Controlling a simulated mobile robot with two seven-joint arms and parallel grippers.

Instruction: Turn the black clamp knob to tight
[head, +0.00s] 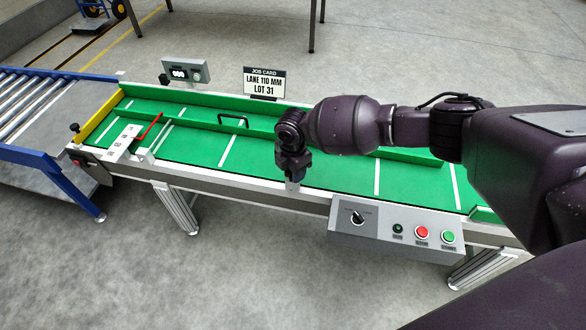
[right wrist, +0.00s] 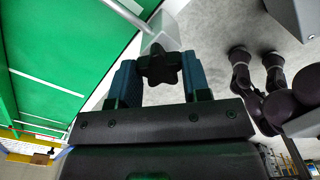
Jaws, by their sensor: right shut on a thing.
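The black clamp knob (right wrist: 160,66) is a lobed star shape in the right wrist view, beside a pale block (right wrist: 158,38) at the conveyor's edge. My right gripper (right wrist: 160,78) is shut on it, one blue finger on each side. In the head view my right gripper (head: 293,174) points down at the near rail of the green conveyor (head: 205,147), and it hides the knob there. Whether the knob is loose or tight cannot be told. My left gripper is not in view.
A control box (head: 375,235) with a black selector, a red button and a green button hangs on the near side, right of my gripper. A job card (head: 264,82) reads "LANE 110 MM LOT 31". A roller conveyor (head: 25,105) adjoins at left.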

